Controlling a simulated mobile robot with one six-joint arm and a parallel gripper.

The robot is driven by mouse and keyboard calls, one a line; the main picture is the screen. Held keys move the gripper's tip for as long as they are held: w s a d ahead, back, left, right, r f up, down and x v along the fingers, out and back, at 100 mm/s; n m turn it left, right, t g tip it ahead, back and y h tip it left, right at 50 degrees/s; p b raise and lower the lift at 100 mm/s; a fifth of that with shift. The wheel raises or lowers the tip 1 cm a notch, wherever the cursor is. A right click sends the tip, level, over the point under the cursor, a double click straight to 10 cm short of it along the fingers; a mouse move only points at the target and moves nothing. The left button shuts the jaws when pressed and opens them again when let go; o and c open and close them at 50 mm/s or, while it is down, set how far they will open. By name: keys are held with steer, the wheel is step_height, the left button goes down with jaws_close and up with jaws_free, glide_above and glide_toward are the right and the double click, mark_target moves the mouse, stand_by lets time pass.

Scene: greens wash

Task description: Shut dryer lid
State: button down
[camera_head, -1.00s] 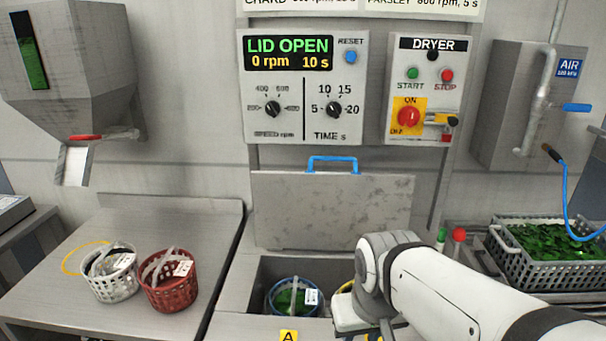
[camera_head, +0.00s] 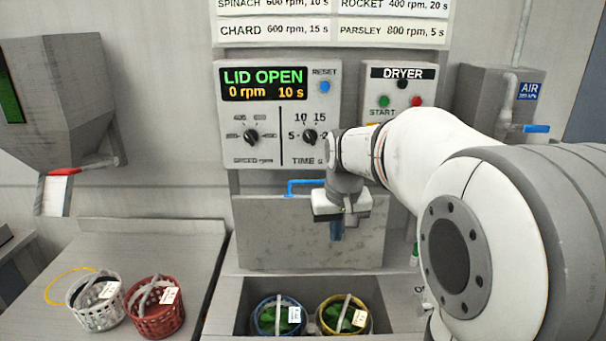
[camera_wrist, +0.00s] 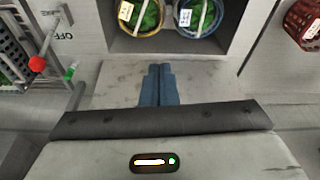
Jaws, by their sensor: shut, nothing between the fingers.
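The grey dryer lid (camera_head: 275,240) stands raised behind the dryer opening, with a blue handle (camera_head: 300,183) along its top edge. The display (camera_head: 262,83) reads LID OPEN, 0 rpm, 10 s. In the dryer opening sit a blue-rimmed basket (camera_head: 279,314) and a yellow-rimmed basket (camera_head: 343,314), both with greens. My gripper (camera_head: 337,232) points down in front of the lid's right part, its blue fingers shut and empty. My arm hides the right end of the handle. In the wrist view the shut fingers (camera_wrist: 158,85) show against the lid plate (camera_wrist: 115,82); whether they touch it I cannot tell.
A white basket (camera_head: 95,303) and a red basket (camera_head: 155,310) stand on the left table (camera_head: 60,320). A hopper (camera_head: 60,100) hangs above it. The dryer panel (camera_head: 400,88) is partly behind my arm. In the wrist view a red-knobbed lever (camera_wrist: 38,63) stands at left.

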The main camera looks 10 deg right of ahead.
steer(key=w+d+r+p, duration=0.2)
steer(key=w+d+p, duration=0.15)
steer(key=w, duration=0.35)
steer(key=w+d+r+m+p, duration=0.15)
steer(key=w+d, duration=0.25)
steer(key=w, duration=0.4)
steer(key=w+d+r+p, duration=0.1)
steer(key=w+d+p, duration=0.3)
steer(key=w, duration=0.3)
steer(key=p+x, duration=0.2)
steer(key=x, duration=0.8)
steer(key=shift+w+d+p, duration=0.15)
steer(key=shift+w+p, duration=0.25)
steer(key=shift+s+b, duration=0.1)
steer(key=shift+b, duration=0.25)
